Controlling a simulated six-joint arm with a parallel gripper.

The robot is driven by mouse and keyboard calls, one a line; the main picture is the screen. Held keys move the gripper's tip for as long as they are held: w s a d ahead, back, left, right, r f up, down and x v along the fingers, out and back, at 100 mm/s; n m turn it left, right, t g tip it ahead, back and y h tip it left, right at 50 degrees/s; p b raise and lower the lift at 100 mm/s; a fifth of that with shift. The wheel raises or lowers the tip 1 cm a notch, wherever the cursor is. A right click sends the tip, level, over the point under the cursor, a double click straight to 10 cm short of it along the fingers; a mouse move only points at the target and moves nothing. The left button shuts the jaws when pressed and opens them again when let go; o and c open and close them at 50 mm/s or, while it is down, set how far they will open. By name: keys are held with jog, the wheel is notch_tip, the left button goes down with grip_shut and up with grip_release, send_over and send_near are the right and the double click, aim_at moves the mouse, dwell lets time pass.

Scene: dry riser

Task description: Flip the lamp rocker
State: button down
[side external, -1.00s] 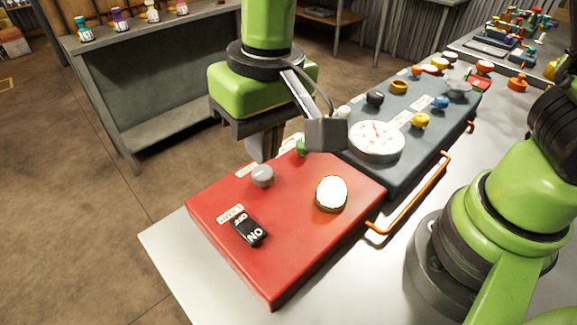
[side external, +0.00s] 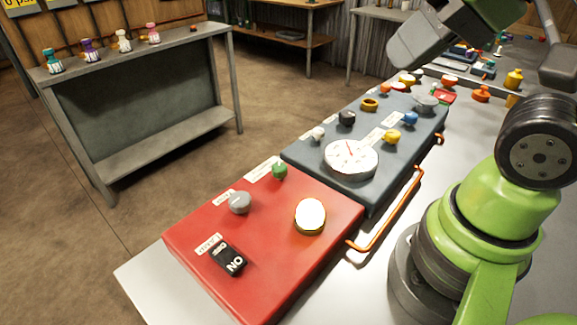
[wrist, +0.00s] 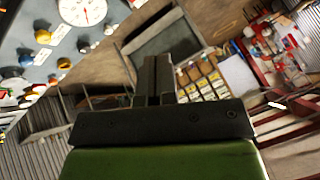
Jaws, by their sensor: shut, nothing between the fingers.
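The black lamp rocker (side external: 227,258) sits on the sloped top of the red box (side external: 275,255), at its near left. Its "ON" end faces the near side and its "OFF" end the far side; I cannot tell for sure which end is pressed in. The round lamp (side external: 310,216) in a gold ring, right of the rocker, looks bright white. My gripper (wrist: 153,80) is shut and empty in the wrist view, pointing away from the panels. In the side view my arm is raised at the upper right, well away from the rocker; the fingertips cannot be made out there.
A grey knob (side external: 240,202) and a green knob (side external: 280,170) stand on the red box. The blue-grey panel (side external: 300,154) behind bears a white dial (side external: 351,159) and several knobs. An orange rail (side external: 395,218) runs along the right side. The space above the red box is clear.

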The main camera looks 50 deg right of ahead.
jog(key=n+g+y, duration=0.1)
jog(key=n+g, duration=0.6)
jog(key=n, duration=1.5)
send_over(219, 250)
jog(key=d, duration=0.4)
notch_tip(219, 250, down, 10)
jog(key=shift+a+f, duration=0.1)
jog(key=shift+a, duration=0.05)
jog(key=x, duration=1.3)
jog(key=shift+s+d+f, duration=0.1)
jog(key=shift+d, duration=0.2)
jog(key=shift+f, duration=0.4)
